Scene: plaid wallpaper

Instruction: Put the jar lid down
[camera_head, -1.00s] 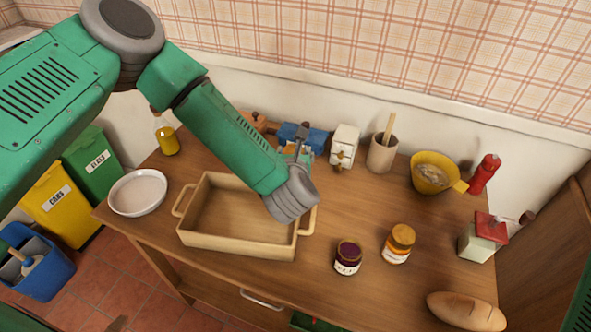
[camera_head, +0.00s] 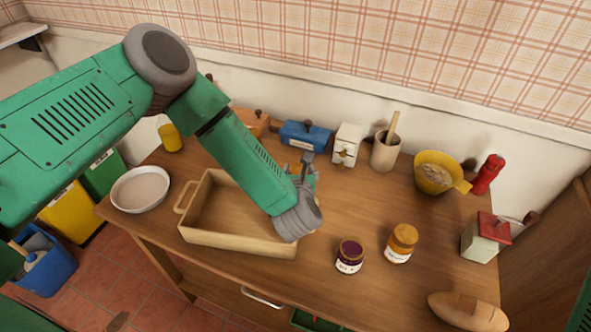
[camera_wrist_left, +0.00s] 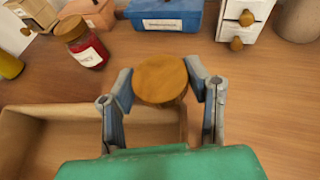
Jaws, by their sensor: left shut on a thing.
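The jar lid (camera_wrist_left: 160,80) is a round, wood-coloured disc. In the left wrist view it sits between the two fingertips of my left gripper (camera_wrist_left: 161,86), which is shut on it. The bare wooden table shows around and beyond the lid; I cannot tell the exact height of the lid above it. In the head view my left gripper (camera_head: 302,166) points toward the back of the table, by the right end of the tray, partly hidden behind my wrist. An open jar with dark purple contents (camera_head: 350,254) stands at the front of the table. My right gripper is not in view.
A wooden tray (camera_head: 238,243) lies under my left arm. An orange-lidded jar (camera_head: 401,243) stands beside the purple jar. A red jar (camera_wrist_left: 88,50), a blue box (camera_wrist_left: 165,14) and white drawers (camera_wrist_left: 241,22) stand behind the lid. Bare table (camera_head: 345,205) lies right of the gripper.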

